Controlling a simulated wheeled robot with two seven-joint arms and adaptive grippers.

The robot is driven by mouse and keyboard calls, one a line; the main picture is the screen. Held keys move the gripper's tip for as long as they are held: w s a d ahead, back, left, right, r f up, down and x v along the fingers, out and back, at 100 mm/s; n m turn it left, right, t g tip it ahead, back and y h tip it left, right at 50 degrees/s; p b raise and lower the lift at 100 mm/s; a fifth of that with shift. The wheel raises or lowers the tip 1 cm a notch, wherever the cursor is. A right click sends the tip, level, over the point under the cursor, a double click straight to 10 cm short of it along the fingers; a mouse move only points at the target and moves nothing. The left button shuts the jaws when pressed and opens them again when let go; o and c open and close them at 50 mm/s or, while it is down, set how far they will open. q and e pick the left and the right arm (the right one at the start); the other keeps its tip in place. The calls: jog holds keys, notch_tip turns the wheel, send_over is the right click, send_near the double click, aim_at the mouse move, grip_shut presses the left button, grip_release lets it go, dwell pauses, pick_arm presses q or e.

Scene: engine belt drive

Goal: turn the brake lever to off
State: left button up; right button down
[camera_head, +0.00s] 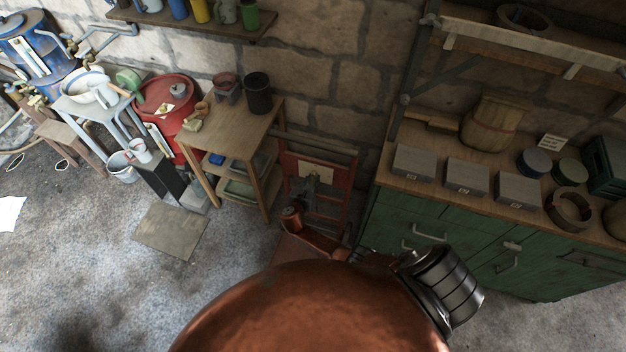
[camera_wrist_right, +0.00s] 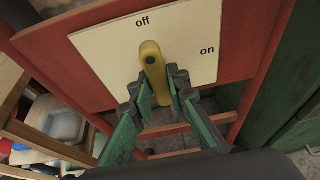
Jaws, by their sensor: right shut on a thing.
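The brake lever (camera_wrist_right: 152,62) is a yellow handle on a cream plate (camera_wrist_right: 100,48) marked "off" at the top and "on" at the right. Its upper end points up towards the "off" mark in the right wrist view. My right gripper (camera_wrist_right: 160,84) has its green-grey fingers on either side of the lever's lower part and is shut on it. In the head view the right gripper (camera_head: 308,190) is small, in front of the plate (camera_head: 318,171) on a red frame (camera_head: 291,172). The lever itself is hidden there. My left gripper is not in view.
A wooden table (camera_head: 236,127) with shelves stands left of the red frame. A green cabinet (camera_head: 395,218) with a wooden top stands close on its right. A stone wall is behind. Grey floor (camera_head: 110,285) is open at the left.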

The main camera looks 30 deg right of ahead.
jog(key=c, duration=1.9)
grip_release()
jog(key=v, duration=1.2)
